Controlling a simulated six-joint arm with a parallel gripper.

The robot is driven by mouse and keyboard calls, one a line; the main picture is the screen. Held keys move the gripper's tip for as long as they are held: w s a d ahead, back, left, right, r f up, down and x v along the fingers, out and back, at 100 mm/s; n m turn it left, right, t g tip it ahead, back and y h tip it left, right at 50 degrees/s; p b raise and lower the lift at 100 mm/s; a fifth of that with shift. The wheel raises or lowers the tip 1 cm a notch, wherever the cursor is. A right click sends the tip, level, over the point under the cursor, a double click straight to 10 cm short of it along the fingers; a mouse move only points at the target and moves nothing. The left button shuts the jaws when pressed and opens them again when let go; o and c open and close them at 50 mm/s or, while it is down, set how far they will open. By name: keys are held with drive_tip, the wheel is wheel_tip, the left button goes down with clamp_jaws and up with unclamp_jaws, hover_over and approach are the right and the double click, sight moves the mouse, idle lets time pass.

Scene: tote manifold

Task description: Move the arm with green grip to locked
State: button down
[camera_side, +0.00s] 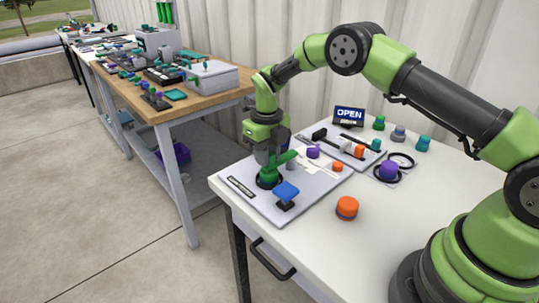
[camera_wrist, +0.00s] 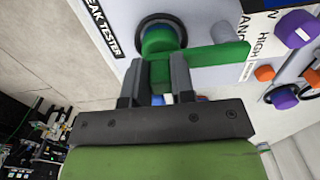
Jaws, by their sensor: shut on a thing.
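The arm with green grip (camera_side: 285,159) stands on the left part of a grey panel, on a round green hub with a dark ring around it. In the wrist view the green hub (camera_wrist: 160,38) shows at the top, with a green bar (camera_wrist: 215,55) reaching right from it. My gripper (camera_side: 268,157) is low over the hub, pointing down. In the wrist view my gripper (camera_wrist: 158,74) has its two grey fingers closed on a green part just below the hub. The fingers partly hide that part. No locked mark can be read.
A blue paddle (camera_side: 286,190) on a black base stands close in front of the hub. An orange knob (camera_side: 347,207) sits on the white table. Purple, orange and green knobs and an OPEN sign (camera_side: 349,115) are behind.

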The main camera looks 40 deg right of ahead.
drive_tip(key=shift+w, duration=0.1)
idle(0.4)
drive_tip(key=c, duration=1)
unclamp_jaws()
drive_tip(key=shift+o, duration=0.2)
drive_tip(key=shift+r, duration=0.1)
wheel_tip(320, 180, up, 10)
drive_tip(key=shift+f, duration=0.1)
drive_tip(key=s+a+r+n+t+y, duration=0.1)
drive_tip(key=s+a+r+n+t, duration=0.15)
drive_tip(key=s+r+n, duration=1.05)
drive_tip(key=s+r+n+t+y, duration=0.1)
drive_tip(key=s+n+t, duration=0.3)
drive_tip(key=s+n, duration=1.1)
drive_tip(key=n, duration=0.4)
drive_tip(key=shift+s+r+t, duration=0.3)
drive_tip(key=shift+r+t, duration=0.05)
drive_tip(key=shift+r, duration=0.05)
